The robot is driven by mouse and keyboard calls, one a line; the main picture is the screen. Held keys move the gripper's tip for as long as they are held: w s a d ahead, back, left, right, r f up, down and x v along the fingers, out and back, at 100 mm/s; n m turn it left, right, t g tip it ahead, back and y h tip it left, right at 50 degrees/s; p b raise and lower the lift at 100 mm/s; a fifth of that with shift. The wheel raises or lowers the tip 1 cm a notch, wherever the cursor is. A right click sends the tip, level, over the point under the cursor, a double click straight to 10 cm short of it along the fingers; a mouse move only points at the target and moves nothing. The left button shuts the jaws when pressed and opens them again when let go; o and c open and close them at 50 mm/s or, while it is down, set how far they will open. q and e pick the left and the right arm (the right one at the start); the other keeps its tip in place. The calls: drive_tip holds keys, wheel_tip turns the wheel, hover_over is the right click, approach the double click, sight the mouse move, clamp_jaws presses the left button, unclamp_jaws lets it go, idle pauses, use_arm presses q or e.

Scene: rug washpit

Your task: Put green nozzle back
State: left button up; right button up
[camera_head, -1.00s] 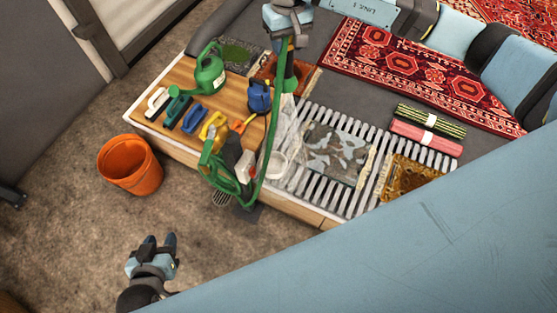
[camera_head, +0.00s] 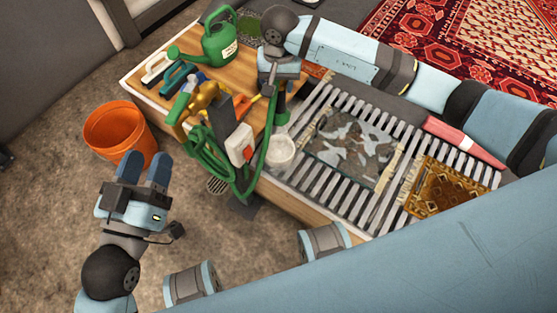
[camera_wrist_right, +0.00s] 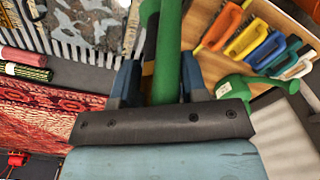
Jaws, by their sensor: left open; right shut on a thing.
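The green nozzle (camera_wrist_right: 170,60) is between the fingers of my right gripper (camera_wrist_right: 167,85) in the right wrist view, a green shaft with a dark part beside it. In the head view my right gripper (camera_head: 280,92) is shut on it above the wooden bench top, and hides much of it. A green hose (camera_head: 204,152) hangs in loops at the bench's front edge, beside a grey upright plate (camera_head: 222,118) and a white box with a red mark (camera_head: 240,146). I cannot tell which part is the nozzle's holder. My left gripper (camera_head: 143,170) is open and empty, low at the left.
A green watering can (camera_head: 219,45), several coloured brushes and a yellow tool (camera_head: 196,101) crowd the wooden top. A white pot (camera_head: 281,152) stands by the slatted rack (camera_head: 378,207). An orange bucket (camera_head: 118,132) is on the floor, near my left gripper. Rolled pink cloth (camera_head: 462,143) lies right.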

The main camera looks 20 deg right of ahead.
sight(279, 107)
use_arm(q)
wheel_tip(279, 107, down, 7)
drive_tip(key=m+g+b, duration=0.1)
drive_tip(key=g+b, duration=0.1)
drive_tip(key=b, duration=0.4)
drive_tip(key=shift+w+d+f+m+g+b, duration=0.2)
drive_tip(key=shift+w+m+g+b, duration=0.1)
drive_tip(key=shift+w+m, duration=0.1)
use_arm(e)
wheel_tip(279, 107, down, 21)
drive_tip(key=shift+r, duration=0.2)
drive_tip(key=shift+a+f, duration=0.1)
drive_tip(key=shift+f, duration=0.15)
drive_tip(key=o, duration=0.9)
use_arm(q)
drive_tip(key=shift+n+t, duration=0.7)
drive_tip(key=shift+t, duration=0.1)
drive_tip(key=r+p, duration=0.4)
drive_tip(key=r, duration=0.1)
drive_tip(key=shift+s+p, duration=0.4)
use_arm(e)
wheel_tip(279, 107, up, 12)
drive_tip(key=shift+s+r, duration=0.1)
drive_tip(key=shift+r, duration=0.15)
